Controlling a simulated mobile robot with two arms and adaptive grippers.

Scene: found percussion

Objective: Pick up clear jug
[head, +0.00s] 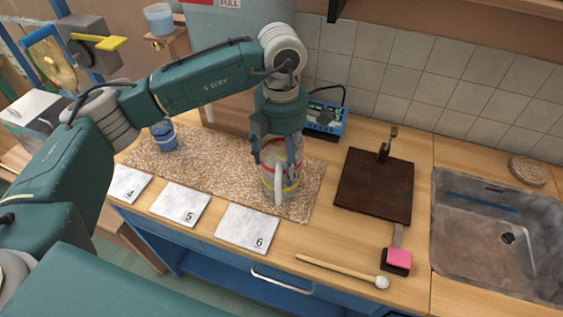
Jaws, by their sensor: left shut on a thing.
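The clear jug (269,183) stands upright on the speckled mat (218,166), towards its right end. It is see-through, with a red and a yellow band and a pale handle facing me. My left gripper (281,158) points down at the jug from above and is shut on it. The fingers cover part of the jug's upper part. I cannot tell whether the jug's base touches the mat. My right gripper is not in view.
A blue cup (163,136) stands at the mat's left. Numbered tiles (246,228) line the front. A blue device (325,120) stands behind the jug. A dark board (374,187), a pink-headed tool (397,260), a mallet (342,271) and a sink (490,235) lie to the right.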

